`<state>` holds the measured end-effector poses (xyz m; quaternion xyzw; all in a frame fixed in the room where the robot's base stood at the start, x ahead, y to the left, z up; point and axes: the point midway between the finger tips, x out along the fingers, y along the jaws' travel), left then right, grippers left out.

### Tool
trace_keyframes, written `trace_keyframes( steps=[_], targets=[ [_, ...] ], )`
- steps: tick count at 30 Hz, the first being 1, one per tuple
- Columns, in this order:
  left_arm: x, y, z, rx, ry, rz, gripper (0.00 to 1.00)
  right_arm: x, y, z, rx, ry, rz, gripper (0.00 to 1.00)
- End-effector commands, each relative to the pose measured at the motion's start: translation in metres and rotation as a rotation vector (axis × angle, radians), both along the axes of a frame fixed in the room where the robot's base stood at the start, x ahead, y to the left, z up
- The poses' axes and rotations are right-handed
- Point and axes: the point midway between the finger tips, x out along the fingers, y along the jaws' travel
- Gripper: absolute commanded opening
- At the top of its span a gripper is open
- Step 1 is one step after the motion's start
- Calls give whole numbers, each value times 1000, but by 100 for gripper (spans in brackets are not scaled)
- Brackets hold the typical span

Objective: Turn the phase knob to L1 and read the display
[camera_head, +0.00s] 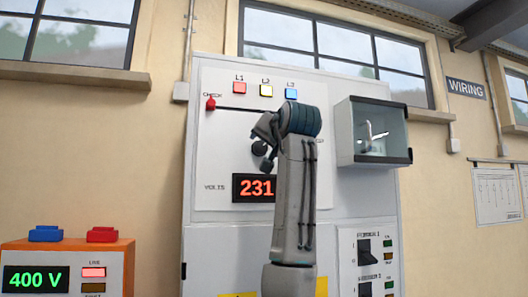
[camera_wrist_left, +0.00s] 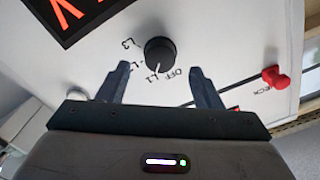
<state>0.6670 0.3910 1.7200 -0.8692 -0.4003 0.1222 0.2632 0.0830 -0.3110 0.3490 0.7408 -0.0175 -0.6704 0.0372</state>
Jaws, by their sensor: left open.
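The black phase knob (camera_wrist_left: 160,53) is on the white panel, with OFF, L1, L2 and L3 marked around it. Its white pointer line points at or close to L1. In the head view the knob (camera_head: 257,147) is partly hidden by my left gripper (camera_head: 264,149). The left gripper's open fingers (camera_wrist_left: 160,70) stand apart on either side, just short of the knob, with nothing between them. The volts display (camera_head: 254,187) reads 231 in red; my arm covers the panel at its right. My right gripper is not in view.
A red check handle (camera_head: 210,103) is at upper left. A clear-fronted box (camera_head: 372,134) juts out at right. An orange unit (camera_head: 67,268) at lower left shows 400 V.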

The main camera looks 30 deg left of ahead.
Motion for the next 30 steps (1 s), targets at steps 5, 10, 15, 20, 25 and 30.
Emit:
trace_keyframes(
  steps=[5,10,15,20,25,30],
  targets=[
    [-25,-31,-4,1,-3,-3,59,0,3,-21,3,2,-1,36],
    [-41,-49,-3,1,-1,-2,59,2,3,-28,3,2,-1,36],
    [-47,-56,-1,0,0,0,59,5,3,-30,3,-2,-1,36],
    [-48,-56,0,0,0,0,59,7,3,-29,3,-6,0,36],
    [-47,-56,0,0,0,0,59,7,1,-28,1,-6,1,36],
    [-47,-56,0,0,0,0,59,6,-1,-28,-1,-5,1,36]
  ],
)
